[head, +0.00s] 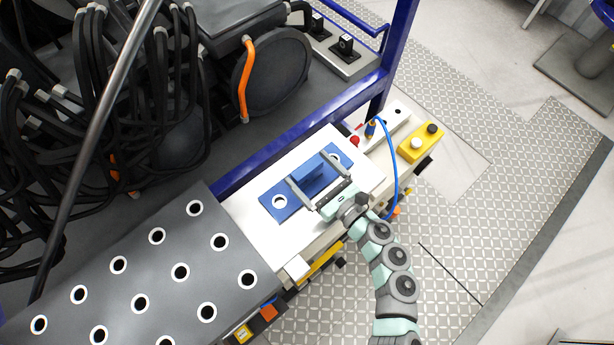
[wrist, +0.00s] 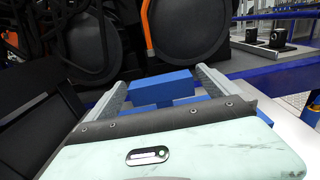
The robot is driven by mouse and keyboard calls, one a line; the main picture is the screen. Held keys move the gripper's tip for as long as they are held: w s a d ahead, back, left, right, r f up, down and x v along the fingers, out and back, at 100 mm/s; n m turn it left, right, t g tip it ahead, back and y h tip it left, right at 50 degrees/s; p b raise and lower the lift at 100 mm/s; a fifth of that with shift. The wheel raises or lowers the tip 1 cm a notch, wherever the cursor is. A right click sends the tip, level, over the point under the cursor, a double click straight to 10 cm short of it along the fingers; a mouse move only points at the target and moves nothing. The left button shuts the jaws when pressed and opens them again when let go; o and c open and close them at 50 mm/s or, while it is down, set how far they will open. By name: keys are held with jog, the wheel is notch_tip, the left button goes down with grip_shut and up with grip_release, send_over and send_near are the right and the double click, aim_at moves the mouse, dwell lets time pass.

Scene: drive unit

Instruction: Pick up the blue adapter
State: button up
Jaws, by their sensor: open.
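The blue adapter (head: 278,206) lies flat on the white table top, a blue plate with a round hole near each end and a raised blue block in the middle. My gripper (head: 307,176) is over its middle, with one finger on either side of the raised block. The fingers are open, and I cannot tell whether they touch the block. In the wrist view the blue block (wrist: 162,91) shows between the two grey finger tips; the gripper body hides much of the plate.
The white table (head: 248,227) has a grey panel with several round holes (head: 180,271) at its left. A yellow button box (head: 420,144), a red button (head: 355,140) and a blue cable (head: 396,165) are at the right. A blue frame rail (head: 300,128) and the drive unit stand behind.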

jog(key=shift+w+a, duration=0.5)
jog(key=shift+w, duration=0.05)
jog(key=shift+c, duration=0.4)
jog(key=c, duration=1.8)
jog(key=shift+s, duration=0.1)
jog(key=shift+c, duration=0.6)
jog(key=shift+r, duration=0.2)
